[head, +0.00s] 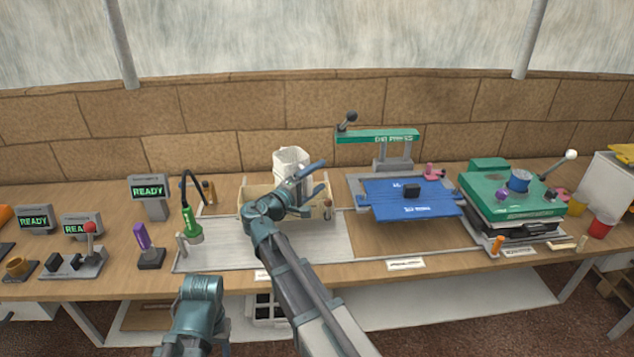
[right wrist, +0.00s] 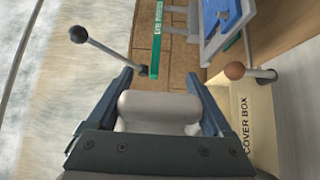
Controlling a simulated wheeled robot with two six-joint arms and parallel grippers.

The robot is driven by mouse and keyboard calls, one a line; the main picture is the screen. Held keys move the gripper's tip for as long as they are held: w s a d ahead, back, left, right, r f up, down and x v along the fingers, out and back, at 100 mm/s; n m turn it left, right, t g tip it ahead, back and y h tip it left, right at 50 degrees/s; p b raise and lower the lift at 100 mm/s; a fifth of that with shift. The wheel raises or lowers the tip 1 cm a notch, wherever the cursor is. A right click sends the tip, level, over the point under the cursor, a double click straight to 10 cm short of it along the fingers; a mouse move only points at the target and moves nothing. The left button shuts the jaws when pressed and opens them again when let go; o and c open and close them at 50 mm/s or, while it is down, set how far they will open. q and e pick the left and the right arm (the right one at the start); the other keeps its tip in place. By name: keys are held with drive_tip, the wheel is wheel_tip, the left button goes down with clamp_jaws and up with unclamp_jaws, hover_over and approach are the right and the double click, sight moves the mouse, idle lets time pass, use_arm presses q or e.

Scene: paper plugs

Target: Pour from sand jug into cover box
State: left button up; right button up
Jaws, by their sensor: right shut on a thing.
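The white sand jug (head: 290,158) is above the back of the cover box in the head view. My right gripper (head: 320,176) is shut on the jug, and its fingers flank the white body (right wrist: 160,106) in the right wrist view. The jug's contents are hidden, and its tilt is hard to tell. The cover box (head: 246,207) is a pale open box on the table, partly hidden by my right arm. Its lettered wall shows in the right wrist view (right wrist: 251,108). Only a link of my left arm shows at the bottom, not its gripper.
A green press (head: 377,136) with a blue plate (head: 405,207) stands right of the box, beside a green machine (head: 510,195). A green tool on a black gooseneck (head: 191,222) and a purple-handled tool (head: 142,237) stand left. A brick wall (head: 220,105) closes the back.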

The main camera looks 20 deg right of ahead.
drive_tip(key=shift+s+f+n+b, duration=0.25)
drive_tip(key=shift+f+n+b, duration=0.6)
drive_tip(key=shift+f, duration=0.4)
drive_tip(key=shift+r, duration=0.1)
drive_tip(key=shift+s+d+r+n+y+p, duration=0.1)
drive_tip(key=shift+s+r+n+y+p, duration=0.2)
drive_tip(key=shift+r+n+p, duration=0.5)
drive_tip(key=shift+f+m, duration=0.25)
drive_tip(key=shift+f, duration=0.05)
drive_tip(key=shift+r+n+g+p, duration=0.4)
drive_tip(key=shift+r+n+p, duration=0.15)
drive_tip(key=shift+p, duration=0.4)
drive_tip(key=shift+f, duration=0.1)
